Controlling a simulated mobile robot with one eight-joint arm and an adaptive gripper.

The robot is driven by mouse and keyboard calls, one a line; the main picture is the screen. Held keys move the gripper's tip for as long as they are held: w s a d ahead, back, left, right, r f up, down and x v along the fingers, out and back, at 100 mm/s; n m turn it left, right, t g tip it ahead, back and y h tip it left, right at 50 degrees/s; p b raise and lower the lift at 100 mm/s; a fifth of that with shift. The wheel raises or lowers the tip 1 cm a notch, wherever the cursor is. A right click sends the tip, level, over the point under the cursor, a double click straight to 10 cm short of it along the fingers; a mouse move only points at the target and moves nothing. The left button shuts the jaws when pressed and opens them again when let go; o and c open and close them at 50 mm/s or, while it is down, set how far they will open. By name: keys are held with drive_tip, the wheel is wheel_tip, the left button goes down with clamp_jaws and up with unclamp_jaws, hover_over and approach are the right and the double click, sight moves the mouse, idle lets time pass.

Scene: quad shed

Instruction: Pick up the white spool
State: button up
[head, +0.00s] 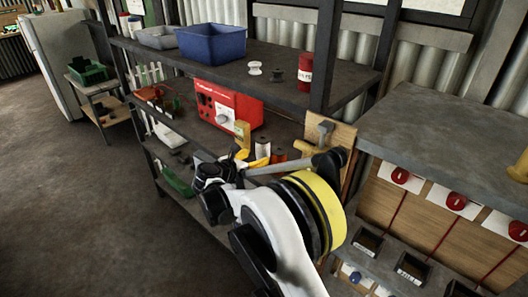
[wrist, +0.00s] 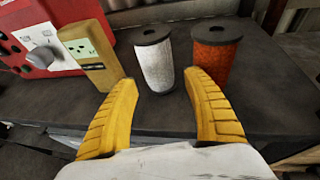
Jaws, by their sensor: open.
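The white spool (wrist: 154,66), a white cylinder with dark end caps, stands upright on the middle shelf in the wrist view. It also shows in the head view (head: 263,147), partly hidden behind my gripper. My gripper (wrist: 160,82) has two yellow fingers, spread open and empty, pointing at the spool. In the head view my gripper (head: 251,158) is at the shelf's front.
An orange spool (wrist: 214,55) stands close to the right of the white one. A yellow meter (wrist: 91,55) and a red machine (wrist: 35,40) stand to its left. The upper shelf (head: 210,66) overhangs, holding a small white spool-shaped piece (head: 254,69) and a blue bin (head: 211,44).

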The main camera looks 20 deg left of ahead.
sight(259, 154)
drive_tip(key=b+x, duration=0.2)
drive_tip(key=x, duration=0.4)
drive_tip(key=shift+w+r, duration=0.1)
drive_tip(key=shift+w, duration=0.2)
drive_tip(key=c, duration=1.1)
